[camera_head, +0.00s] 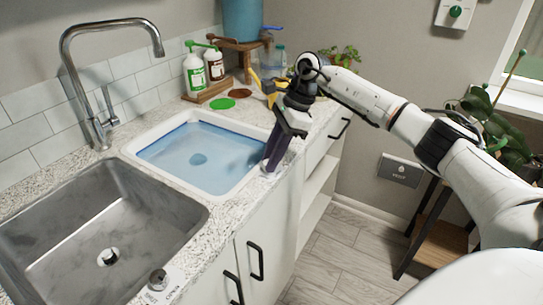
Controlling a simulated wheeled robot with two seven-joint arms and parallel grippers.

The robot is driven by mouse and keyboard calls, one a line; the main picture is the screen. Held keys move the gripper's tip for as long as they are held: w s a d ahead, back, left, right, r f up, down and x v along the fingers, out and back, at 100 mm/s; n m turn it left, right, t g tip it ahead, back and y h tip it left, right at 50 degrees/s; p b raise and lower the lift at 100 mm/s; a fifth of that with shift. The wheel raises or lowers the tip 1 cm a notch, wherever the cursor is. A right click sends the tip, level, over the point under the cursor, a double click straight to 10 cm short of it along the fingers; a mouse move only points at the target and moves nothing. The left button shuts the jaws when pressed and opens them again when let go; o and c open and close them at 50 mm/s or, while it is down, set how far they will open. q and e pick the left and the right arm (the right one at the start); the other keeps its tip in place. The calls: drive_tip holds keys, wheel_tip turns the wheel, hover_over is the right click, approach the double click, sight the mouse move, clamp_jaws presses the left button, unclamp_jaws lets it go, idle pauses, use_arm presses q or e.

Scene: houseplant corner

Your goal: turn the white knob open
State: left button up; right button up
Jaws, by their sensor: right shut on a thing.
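My right gripper (270,165) reaches down from the right, its dark fingers at the counter by the right rim of the white tub. It is shut on what looks like the white knob (268,175), of which only a small pale part shows at the fingertips. The fingers hide most of it, so how far it is turned cannot be seen. The white tub (165,180) holds bluish water, with a dark round spot at its bottom. My left gripper is not in view.
A steel sink (60,215) with a tall faucet (98,130) lies at the left. A metal knob (158,279) sits on the front counter. Bottles (194,75) and a green disc (222,104) stand behind the tub. A grey wall box (400,170) and a green knob (456,12) are at the right.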

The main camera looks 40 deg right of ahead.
idle(0.3)
drive_tip(key=o, duration=1.1)
drive_tip(key=shift+c, duration=0.2)
drive_tip(key=v, duration=1)
drive_tip(key=shift+r, duration=0.2)
drive_tip(key=shift+f, duration=0.1)
